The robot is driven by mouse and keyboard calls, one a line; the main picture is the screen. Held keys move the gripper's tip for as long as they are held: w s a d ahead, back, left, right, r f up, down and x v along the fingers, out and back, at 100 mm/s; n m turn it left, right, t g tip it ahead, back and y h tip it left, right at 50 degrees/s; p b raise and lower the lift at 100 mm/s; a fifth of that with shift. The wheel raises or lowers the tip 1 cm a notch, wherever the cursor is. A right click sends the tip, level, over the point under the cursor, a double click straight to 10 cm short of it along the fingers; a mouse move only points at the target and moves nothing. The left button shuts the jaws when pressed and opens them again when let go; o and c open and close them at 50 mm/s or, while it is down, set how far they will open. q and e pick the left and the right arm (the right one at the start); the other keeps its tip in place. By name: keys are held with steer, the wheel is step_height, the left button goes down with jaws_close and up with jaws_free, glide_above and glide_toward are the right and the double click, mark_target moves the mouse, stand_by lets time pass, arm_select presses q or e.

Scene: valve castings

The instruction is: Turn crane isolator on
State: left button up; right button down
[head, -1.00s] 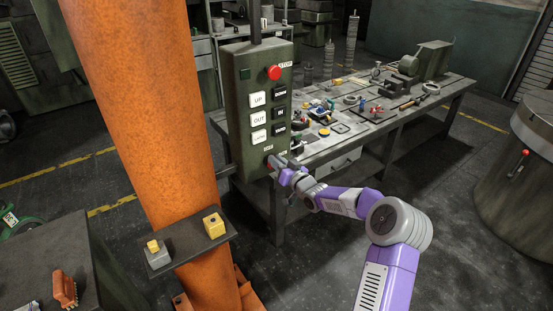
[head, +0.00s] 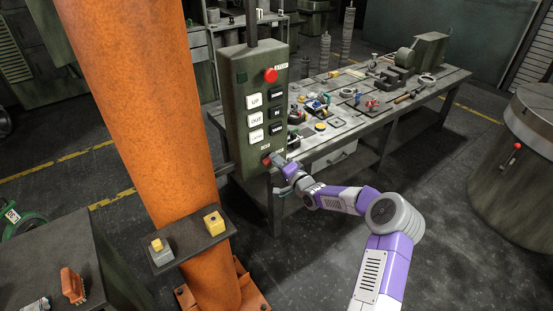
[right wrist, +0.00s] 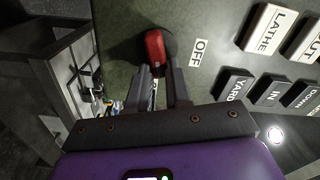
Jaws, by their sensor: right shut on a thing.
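In the right wrist view the red handle (right wrist: 155,48) sits on a dark round base beside a white OFF label (right wrist: 199,53). Its long side runs up and down in that picture. My right gripper (right wrist: 160,72) is shut on the handle, a finger on each side; it also shows in the head view (head: 279,164). My left gripper is out of view.
White and black push buttons and a red stop button (head: 271,75) are higher on the box. A workbench (head: 345,140) with tools and parts stands behind it. The orange column (head: 145,110) carries a bracket with a yellow block (head: 213,223).

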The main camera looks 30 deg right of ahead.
steer(key=shift+f+m, duration=0.15)
steer(key=shift+m, duration=0.7)
steer(key=shift+f+m, duration=0.15)
steer(key=shift+m, duration=1)
steer(key=c, duration=1)
jaws_free()
steer(key=shift+c, duration=0.2)
steer(key=s, duration=0.7)
steer(key=shift+s+d+p, duration=0.3)
steer(key=shift+p, duration=0.1)
